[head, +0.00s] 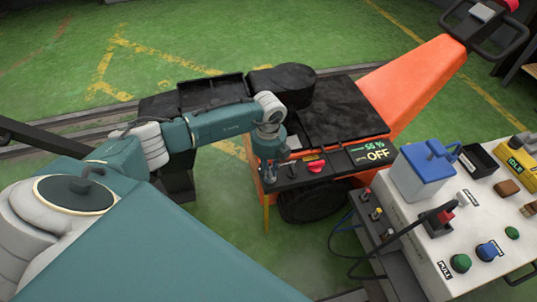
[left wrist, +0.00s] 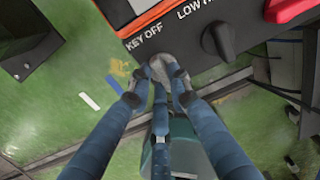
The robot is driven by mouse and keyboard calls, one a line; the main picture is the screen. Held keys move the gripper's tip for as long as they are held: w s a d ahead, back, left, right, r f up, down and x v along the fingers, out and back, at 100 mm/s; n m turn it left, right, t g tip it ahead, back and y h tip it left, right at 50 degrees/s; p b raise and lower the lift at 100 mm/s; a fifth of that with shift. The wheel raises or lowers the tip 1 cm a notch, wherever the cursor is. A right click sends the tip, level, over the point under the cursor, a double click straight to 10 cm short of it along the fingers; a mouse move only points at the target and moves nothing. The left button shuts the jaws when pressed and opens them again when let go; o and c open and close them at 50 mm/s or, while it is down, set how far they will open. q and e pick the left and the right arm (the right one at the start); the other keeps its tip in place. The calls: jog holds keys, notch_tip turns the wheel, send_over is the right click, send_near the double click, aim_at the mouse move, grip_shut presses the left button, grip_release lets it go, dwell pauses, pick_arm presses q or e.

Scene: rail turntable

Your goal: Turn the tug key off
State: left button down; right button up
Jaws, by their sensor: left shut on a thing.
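The tug is orange and black, with its dark control panel (head: 300,172) facing me in the head view. My left gripper (head: 269,166) is over the left end of that panel. In the left wrist view my left gripper (left wrist: 161,80) is shut on the grey tug key (left wrist: 162,64), its fingers around the key's sides. The fingers partly hide the key. The label beside it reads KEY OFF. The tug's display (head: 374,153) shows 55 % and OFF. My right gripper is in neither view.
A dark knob (left wrist: 218,40) and a red handle (left wrist: 288,9) sit right of the key on the panel. A white bench (head: 420,245) with a blue box (head: 425,172), buttons and cables stands at the right. Green floor is open behind the tug.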

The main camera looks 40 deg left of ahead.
pick_arm(q)
jog(key=shift+w, duration=0.1)
jog(key=c, duration=1.6)
grip_release()
jog(key=shift+r, duration=0.15)
notch_tip(320, 180, up, 12)
jog(key=shift+f, duration=0.1)
